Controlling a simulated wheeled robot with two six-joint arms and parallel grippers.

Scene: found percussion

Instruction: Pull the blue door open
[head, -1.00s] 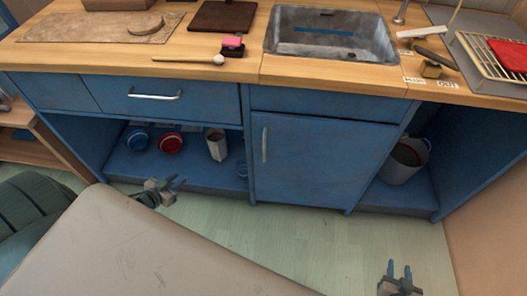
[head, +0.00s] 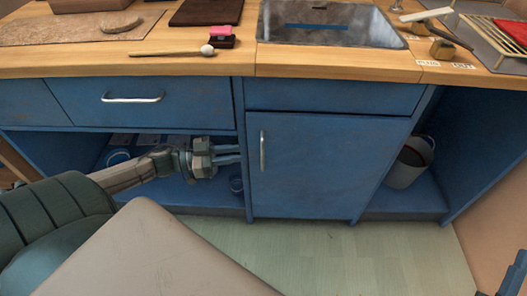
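The blue door (head: 318,170) is shut, below the sink in the middle of the counter. Its upright silver handle (head: 263,150) is near the door's left edge. My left gripper (head: 238,153) is in front of the open shelf bay, just left of the handle, with its fingers pointing right towards it. The fingers show a narrow gap with nothing between them, and a gap separates the tips from the handle in the picture. My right gripper (head: 514,278) is at the bottom right corner, mostly cut off by the frame.
A blue drawer (head: 140,100) with a silver handle is above the left bay. A grey bucket (head: 408,163) stands in the right bay. A mallet (head: 175,52) and a sink (head: 330,24) are on the wooden counter (head: 210,68). The floor (head: 340,260) before the door is clear.

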